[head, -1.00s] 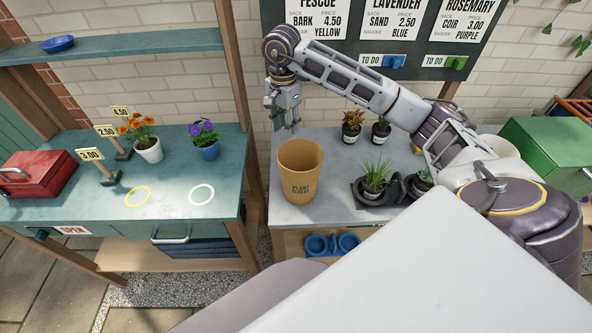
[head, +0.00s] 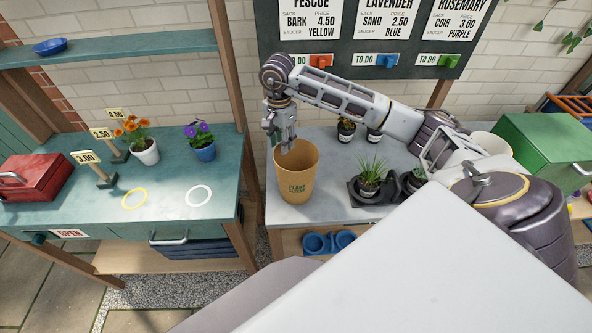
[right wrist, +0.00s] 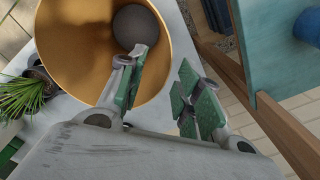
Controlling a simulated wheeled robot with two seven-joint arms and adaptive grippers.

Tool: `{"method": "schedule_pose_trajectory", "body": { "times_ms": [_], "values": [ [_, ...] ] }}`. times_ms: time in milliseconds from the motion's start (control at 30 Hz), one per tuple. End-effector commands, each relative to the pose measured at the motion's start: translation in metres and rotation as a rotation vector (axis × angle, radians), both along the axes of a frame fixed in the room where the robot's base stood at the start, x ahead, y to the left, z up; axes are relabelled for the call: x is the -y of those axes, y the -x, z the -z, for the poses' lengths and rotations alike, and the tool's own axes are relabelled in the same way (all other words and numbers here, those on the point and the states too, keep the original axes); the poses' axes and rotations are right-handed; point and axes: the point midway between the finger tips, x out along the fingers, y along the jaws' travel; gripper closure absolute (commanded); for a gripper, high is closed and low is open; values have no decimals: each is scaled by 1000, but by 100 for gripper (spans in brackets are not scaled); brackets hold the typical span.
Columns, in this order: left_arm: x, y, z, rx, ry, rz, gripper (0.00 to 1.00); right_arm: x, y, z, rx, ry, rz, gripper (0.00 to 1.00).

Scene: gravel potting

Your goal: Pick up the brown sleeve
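My right gripper (right wrist: 165,92) is open there, with green finger pads. One finger overlaps the mouth and the other is outside the rim; I cannot tell whether either touches. My left gripper is out of view.
A dark tray (head: 354,190) with potted plants stands right of the sleeve, a grassy one (head: 370,177) nearest. Two small pots stand behind. A green box (head: 545,150) is farther right. A teal bench (head: 100,210) with flowers is left, across a gap.

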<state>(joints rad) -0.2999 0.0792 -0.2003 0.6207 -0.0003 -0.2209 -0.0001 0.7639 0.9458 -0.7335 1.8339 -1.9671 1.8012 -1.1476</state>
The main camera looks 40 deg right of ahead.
Motion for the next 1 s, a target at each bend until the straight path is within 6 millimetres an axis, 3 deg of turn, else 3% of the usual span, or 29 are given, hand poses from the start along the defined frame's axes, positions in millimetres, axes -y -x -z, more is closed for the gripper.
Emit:
{"method": "schedule_pose_trajectory", "body": {
  "times_ms": [200, 733, 1000],
  "values": [
    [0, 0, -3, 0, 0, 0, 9, 0, 0, 21, -1, -1, 1, 66],
    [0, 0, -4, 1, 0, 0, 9, -1, 0, 27, 0, 0, 0, 66],
    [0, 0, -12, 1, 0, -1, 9, -2, 0, 44, -2, -1, 0, 66]
  ]
}}
